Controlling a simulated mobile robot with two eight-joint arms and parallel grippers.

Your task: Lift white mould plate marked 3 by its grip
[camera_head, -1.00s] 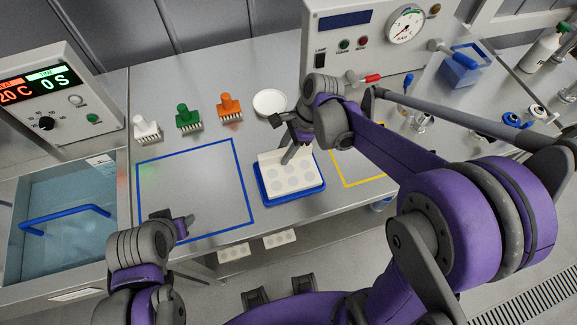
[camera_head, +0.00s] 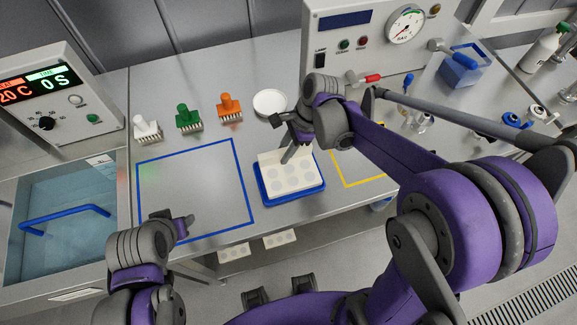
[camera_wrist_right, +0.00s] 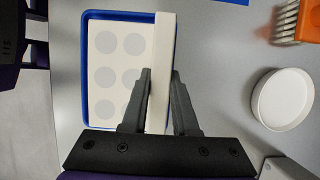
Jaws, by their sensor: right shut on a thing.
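A white mould plate (camera_head: 290,180) with round grey recesses lies in a blue tray (camera_head: 297,197) on the bench. In the right wrist view the plate (camera_wrist_right: 104,65) fills the tray (camera_wrist_right: 86,40), and its white raised grip (camera_wrist_right: 161,60) stands between my fingers. My right gripper (camera_head: 290,155) is over the back of the plate; in the right wrist view my right gripper (camera_wrist_right: 159,95) is shut on that grip. I cannot read a number on the plate, nor tell whether it is clear of the tray. My left gripper (camera_head: 184,226) is by the bench's front edge, its jaws unclear.
White (camera_head: 146,127), green (camera_head: 188,118) and orange (camera_head: 229,106) toothed tools stand behind a blue-outlined area (camera_head: 245,180), which is bare. A white round dish (camera_head: 270,102) is behind the tray. A yellow outline (camera_head: 345,178) lies right. Two similar plates (camera_head: 280,239) sit below the bench.

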